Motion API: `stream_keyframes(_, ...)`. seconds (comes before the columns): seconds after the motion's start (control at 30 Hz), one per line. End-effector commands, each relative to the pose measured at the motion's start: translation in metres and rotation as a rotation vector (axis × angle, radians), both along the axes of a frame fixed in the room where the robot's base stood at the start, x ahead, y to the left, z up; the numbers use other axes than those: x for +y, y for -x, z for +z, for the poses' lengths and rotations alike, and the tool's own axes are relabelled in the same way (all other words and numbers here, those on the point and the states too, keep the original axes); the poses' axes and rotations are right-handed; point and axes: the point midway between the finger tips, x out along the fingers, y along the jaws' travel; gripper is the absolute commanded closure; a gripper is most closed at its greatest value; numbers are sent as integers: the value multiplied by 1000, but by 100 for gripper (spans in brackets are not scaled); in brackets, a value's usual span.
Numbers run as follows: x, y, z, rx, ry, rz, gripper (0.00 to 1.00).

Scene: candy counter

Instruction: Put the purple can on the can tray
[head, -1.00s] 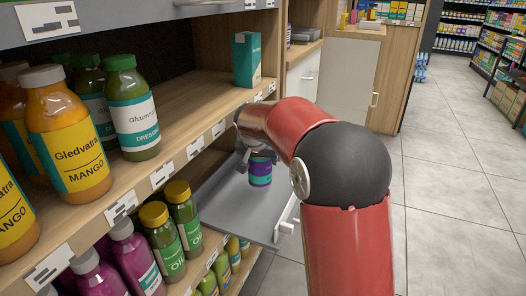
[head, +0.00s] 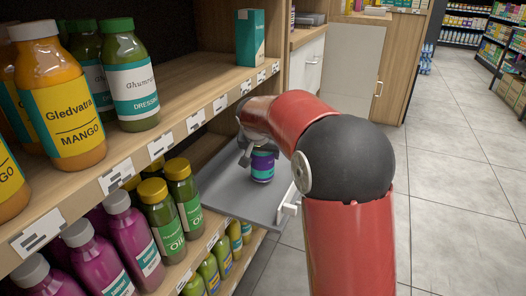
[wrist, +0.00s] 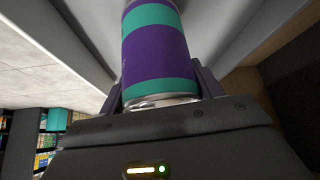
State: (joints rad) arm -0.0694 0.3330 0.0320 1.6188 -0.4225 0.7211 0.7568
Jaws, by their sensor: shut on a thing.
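The purple can (head: 262,166) has teal bands and shows in the head view over the grey can tray (head: 230,196). My gripper (head: 259,150) is shut on the can from above, its fingers at the can's sides. In the wrist view the can (wrist: 157,50) fills the space between the two fingers (wrist: 160,92). The can looks upright. I cannot tell whether its bottom touches the tray. My arm hides part of the tray's far right side.
A wooden shelf (head: 190,98) with bottles runs above and left of the tray. Oil bottles (head: 183,195) stand close to the tray's left edge. A teal carton (head: 250,38) stands on the shelf behind. Open tiled floor (head: 455,190) lies to the right.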

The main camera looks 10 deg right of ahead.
Motion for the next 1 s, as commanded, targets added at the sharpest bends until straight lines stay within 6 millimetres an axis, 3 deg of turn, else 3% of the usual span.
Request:
stream_keyframes(0.17, 0, 0, -10, -2, 0, 1, 71)
stream_keyframes(1.0, 0, 0, -14, -2, 0, 1, 71)
